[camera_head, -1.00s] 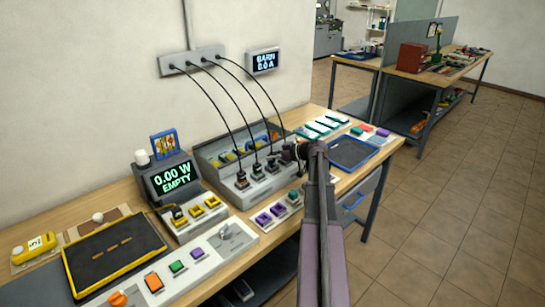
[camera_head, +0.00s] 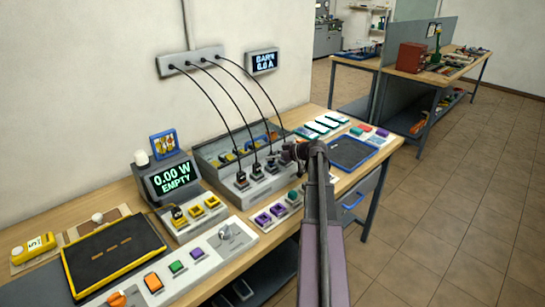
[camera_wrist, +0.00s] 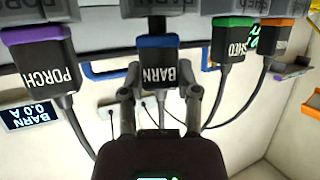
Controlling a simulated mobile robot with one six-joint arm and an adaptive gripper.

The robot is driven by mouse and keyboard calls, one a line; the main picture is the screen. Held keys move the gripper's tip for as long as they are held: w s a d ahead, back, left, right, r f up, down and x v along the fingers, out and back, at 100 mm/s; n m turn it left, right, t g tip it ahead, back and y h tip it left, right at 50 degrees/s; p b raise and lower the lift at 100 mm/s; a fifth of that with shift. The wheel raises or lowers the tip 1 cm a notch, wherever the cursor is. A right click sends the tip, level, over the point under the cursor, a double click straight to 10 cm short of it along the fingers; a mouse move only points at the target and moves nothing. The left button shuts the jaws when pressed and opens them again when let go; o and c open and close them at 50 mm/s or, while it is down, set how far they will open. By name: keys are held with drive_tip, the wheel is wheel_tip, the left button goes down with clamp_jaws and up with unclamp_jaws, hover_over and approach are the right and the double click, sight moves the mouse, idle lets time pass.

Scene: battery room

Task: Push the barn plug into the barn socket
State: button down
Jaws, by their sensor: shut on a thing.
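The barn plug (camera_wrist: 158,68) is black with a blue band and the word BARN, and stands in the middle of the wrist view. My gripper (camera_wrist: 160,92) is shut on it, one finger on each side. A grey socket block (camera_wrist: 142,7) is directly above the plug's blue end in that view, with a dark stretch between them. I cannot tell how far the plug is in. In the head view my gripper (camera_head: 291,153) is at the right end of the grey socket box (camera_head: 222,172) and largely hides the plug. The wall display (camera_head: 262,61) reads BARN 0.0 A.
A purple-banded PORCH plug (camera_wrist: 40,62) is left of the barn plug, and green-banded (camera_wrist: 231,42) and orange-banded (camera_wrist: 277,42) plugs are right of it. Black cords rise to a wall strip (camera_head: 192,61). A blue tray (camera_head: 352,152) lies right of the arm.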

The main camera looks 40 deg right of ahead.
drive_tip(key=shift+f+b, duration=0.6)
drive_tip(key=shift+f, duration=0.05)
drive_tip(key=c, duration=0.6)
unclamp_jaws()
drive_tip(key=shift+r, duration=0.1)
drive_tip(key=p+v, duration=0.4)
drive_tip(key=v, duration=0.7)
idle(0.7)
idle(1.0)
